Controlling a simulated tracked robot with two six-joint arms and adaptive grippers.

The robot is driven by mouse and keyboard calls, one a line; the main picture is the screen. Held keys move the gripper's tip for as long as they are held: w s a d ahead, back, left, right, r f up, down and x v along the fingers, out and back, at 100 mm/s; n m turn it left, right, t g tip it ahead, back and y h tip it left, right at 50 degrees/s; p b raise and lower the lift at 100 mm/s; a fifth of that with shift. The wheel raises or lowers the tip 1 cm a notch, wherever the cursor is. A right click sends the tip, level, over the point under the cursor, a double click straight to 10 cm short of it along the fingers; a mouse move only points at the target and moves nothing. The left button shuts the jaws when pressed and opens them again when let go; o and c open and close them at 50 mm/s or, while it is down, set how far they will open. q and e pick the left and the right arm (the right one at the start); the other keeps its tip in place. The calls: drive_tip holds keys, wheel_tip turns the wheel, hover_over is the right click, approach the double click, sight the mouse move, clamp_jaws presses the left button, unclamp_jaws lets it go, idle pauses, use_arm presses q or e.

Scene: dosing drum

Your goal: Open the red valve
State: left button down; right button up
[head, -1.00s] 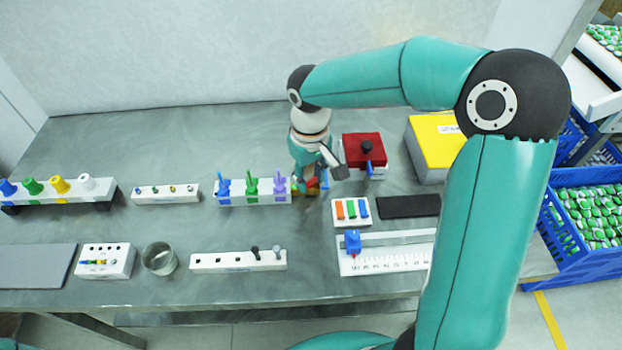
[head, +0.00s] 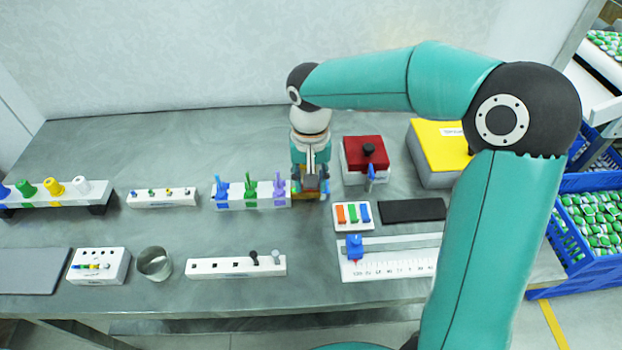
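The red valve (head: 311,183) shows only as a small patch of red at the right end of the row of valves, mostly hidden by my gripper. Blue (head: 222,192), green (head: 250,190) and purple (head: 279,188) valves stand on a white block to its left. My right gripper (head: 311,192) points down right over the red valve, with its fingers around or just in front of it. I cannot tell whether the fingers touch it or are closed. My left gripper is out of view.
A red-topped box (head: 363,150) with a black knob stands close to the right of my gripper. A tray with coloured bars (head: 353,215) and a ruler slide (head: 390,265) lie in front. A yellow-topped box (head: 440,148) stands further right. The table behind the valves is clear.

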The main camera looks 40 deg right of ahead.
idle(0.3)
drive_tip(key=o, duration=1.1)
drive_tip(key=shift+o, duration=0.2)
wheel_tip(320, 180, up, 12)
drive_tip(key=shift+f, duration=0.1)
